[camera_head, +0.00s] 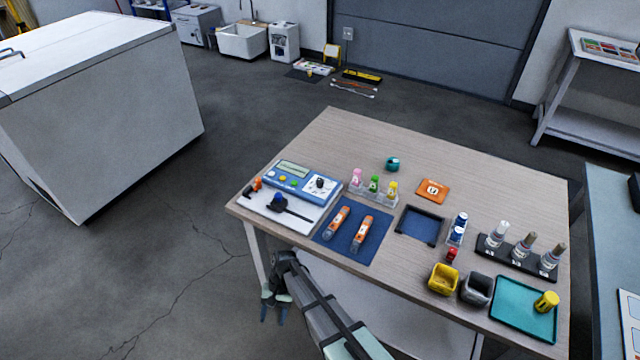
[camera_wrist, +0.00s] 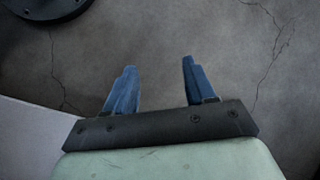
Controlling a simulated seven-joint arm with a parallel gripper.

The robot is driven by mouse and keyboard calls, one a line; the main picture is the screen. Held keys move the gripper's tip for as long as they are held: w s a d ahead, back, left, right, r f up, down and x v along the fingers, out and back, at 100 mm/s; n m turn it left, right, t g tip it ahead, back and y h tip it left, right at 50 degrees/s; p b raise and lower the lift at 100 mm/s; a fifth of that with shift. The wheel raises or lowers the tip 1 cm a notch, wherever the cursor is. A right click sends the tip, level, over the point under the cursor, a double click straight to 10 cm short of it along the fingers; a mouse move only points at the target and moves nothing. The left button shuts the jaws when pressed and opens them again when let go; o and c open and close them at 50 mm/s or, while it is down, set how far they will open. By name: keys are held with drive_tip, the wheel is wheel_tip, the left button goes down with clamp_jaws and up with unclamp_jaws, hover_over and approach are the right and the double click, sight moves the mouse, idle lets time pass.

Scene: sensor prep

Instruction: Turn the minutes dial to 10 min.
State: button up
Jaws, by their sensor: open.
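The minutes dial appears to be the black knob (camera_head: 320,183) on a white plate at the right of the blue device (camera_head: 290,187), which lies at the table's left end. Its markings are too small to read. The device also has a display (camera_head: 293,168) and several coloured buttons. My gripper (camera_head: 274,312) hangs below the table's front left edge, over the floor, well apart from the dial. In the wrist view my gripper (camera_wrist: 157,88) has its two blue fingers apart, with only the floor between them.
In front of the device is a white board (camera_head: 273,221) with a dark blue-topped tool. A blue mat (camera_head: 350,235) with two orange-and-white tools lies to the right. A clear rack (camera_head: 373,194) of small bottles stands close to the dial's right. The table's front edge (camera_head: 300,243) lies between gripper and device.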

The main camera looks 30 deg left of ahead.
drive_tip(key=s+a+r+m, duration=0.1)
drive_tip(key=s+a+r, duration=0.2)
drive_tip(key=a+r, duration=0.65)
drive_tip(key=s+a+r, duration=0.2)
drive_tip(key=a+r, duration=0.6)
drive_tip(key=a, duration=0.2)
wheel_tip(320, 180, up, 28)
drive_tip(key=m+t, duration=0.6)
drive_tip(key=m, duration=0.8)
hover_over(320, 180)
drive_tip(key=shift+y, duration=0.3)
wheel_tip(320, 180, down, 13)
drive_tip(key=shift+f, duration=0.15)
clamp_jaws()
